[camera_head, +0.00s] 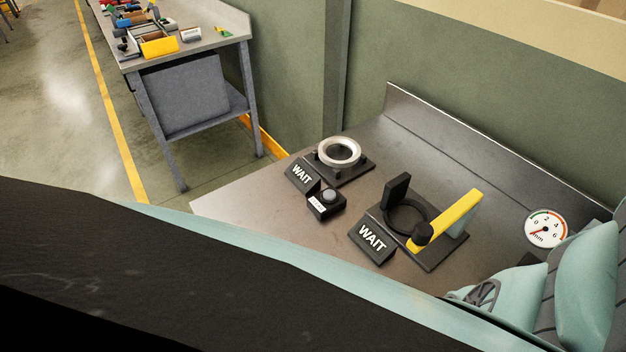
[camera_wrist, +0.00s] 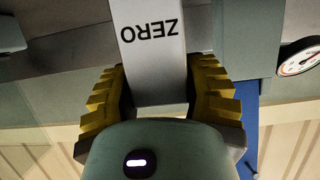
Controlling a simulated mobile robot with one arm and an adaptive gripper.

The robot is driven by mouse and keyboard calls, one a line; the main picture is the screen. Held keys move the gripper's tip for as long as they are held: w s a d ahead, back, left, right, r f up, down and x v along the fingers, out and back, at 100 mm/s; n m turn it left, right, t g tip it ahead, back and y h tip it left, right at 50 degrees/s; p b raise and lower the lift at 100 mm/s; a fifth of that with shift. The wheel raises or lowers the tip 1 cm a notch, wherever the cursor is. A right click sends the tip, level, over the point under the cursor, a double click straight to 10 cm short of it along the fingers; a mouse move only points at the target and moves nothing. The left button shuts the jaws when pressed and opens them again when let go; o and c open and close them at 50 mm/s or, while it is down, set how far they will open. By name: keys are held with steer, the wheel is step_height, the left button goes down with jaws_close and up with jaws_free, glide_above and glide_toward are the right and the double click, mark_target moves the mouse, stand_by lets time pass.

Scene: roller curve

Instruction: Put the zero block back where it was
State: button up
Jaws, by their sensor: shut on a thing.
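The zero block (camera_wrist: 152,62) is a pale grey block with "ZERO" in black, upside down in the wrist view. My gripper (camera_wrist: 160,84) has yellow ribbed finger pads on both sides of the block and is shut on it. The block's far end runs out of the top of the wrist view. I cannot make out the block or the fingertips in the head view, where my arm covers much of the foreground. A round dial gauge (camera_head: 546,230) marked mm stands at the right of the metal bench and also shows in the wrist view (camera_wrist: 299,58).
The metal bench (camera_head: 245,215) holds a fixture with a silver ring (camera_head: 340,151), a button box (camera_head: 326,203) and a black fixture with a yellow arm (camera_head: 447,221). Two signs read WAIT. A low back edge borders the bench. A cluttered table (camera_head: 215,42) stands beyond.

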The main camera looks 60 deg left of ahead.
steer(key=shift+f+b, duration=0.1)
steer(key=shift+b, duration=0.25)
steer(key=o, duration=1.3)
steer(key=shift+r+p, duration=0.3)
steer(key=shift+p, duration=0.15)
steer(key=shift+s+d+f+b, duration=0.1)
steer(key=shift+s+d+b, duration=0.05)
steer(key=shift+s+b, duration=0.2)
steer(key=shift+b+v, duration=2)
steer(key=shift+v, duration=3.6)
